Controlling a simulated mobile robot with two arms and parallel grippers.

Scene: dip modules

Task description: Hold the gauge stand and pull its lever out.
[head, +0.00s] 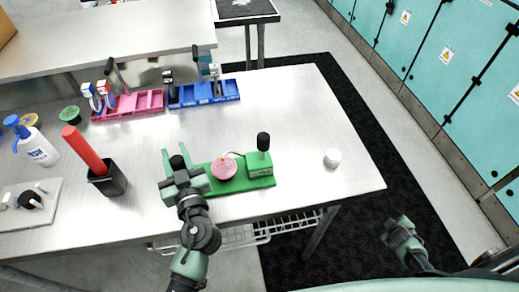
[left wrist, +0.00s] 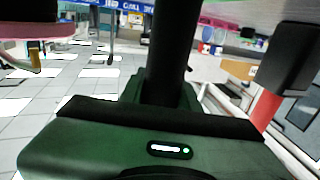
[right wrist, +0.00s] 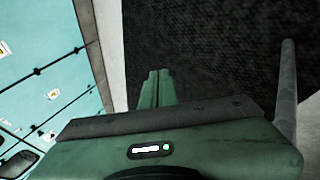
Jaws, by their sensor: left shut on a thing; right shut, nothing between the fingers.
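The gauge stand has a green base (head: 240,187) near the table's front edge, with a pink round gauge (head: 223,168) on it. A black-topped lever (head: 263,142) stands upright from a green block at its right end. My left gripper (head: 182,172) is at the stand's left end, shut on a black upright post, which shows between its fingers in the left wrist view (left wrist: 168,45). The gripper hides the post's foot. My right gripper (head: 403,238) is shut and empty, off the table above the dark floor mat; its closed fingers show in the right wrist view (right wrist: 157,88).
A white round piece (head: 332,158) stands right of the stand. A black cup (head: 108,183) with a red rod stands left of my left gripper. Pink (head: 128,106) and blue (head: 204,94) trays lie farther back. The table's right part is mostly clear.

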